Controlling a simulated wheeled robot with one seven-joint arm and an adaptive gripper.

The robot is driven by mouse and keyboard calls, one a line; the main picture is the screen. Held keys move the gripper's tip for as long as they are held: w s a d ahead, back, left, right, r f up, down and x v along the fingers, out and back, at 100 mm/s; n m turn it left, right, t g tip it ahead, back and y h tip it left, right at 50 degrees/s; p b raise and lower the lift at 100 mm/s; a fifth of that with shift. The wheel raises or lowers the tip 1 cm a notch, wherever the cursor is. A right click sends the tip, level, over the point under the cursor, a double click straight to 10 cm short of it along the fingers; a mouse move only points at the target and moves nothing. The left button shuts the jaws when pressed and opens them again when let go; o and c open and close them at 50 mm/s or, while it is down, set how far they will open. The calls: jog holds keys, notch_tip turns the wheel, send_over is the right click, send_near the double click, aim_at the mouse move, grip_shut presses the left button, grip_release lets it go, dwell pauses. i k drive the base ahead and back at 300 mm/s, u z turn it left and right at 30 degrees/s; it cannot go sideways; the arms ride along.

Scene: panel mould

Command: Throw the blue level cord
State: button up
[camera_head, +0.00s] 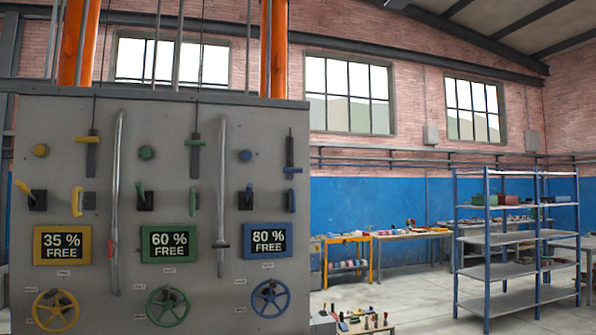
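A grey panel (60,120) fills the left half of the head view, with yellow, green and blue columns of controls. In the blue column, a blue T-shaped handle (292,170) sits low on a dark vertical strip (290,148). A thin dark line shows above that strip; I cannot tell if it is a cord. Also blue are a round knob (245,155), a small lever (249,189) on a dark base, an upright grip (291,199), a sign reading "80 % FREE" (268,239) and a handwheel (271,299). My gripper is not in view.
Yellow (87,140) and green (195,142) T-handles sit higher on their strips. Two grey vertical pipes (117,200) (222,190) stand before the panel. A low table with small items (352,330), a workbench (410,236) and a blue shelving rack (487,250) stand right; floor between is open.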

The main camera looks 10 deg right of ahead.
aim_at(286, 169)
jog(key=u, duration=0.05)
jog(key=k, duration=0.6)
jog(key=z, duration=0.95)
jog(key=i, duration=1.7)
jog(key=u, duration=0.65)
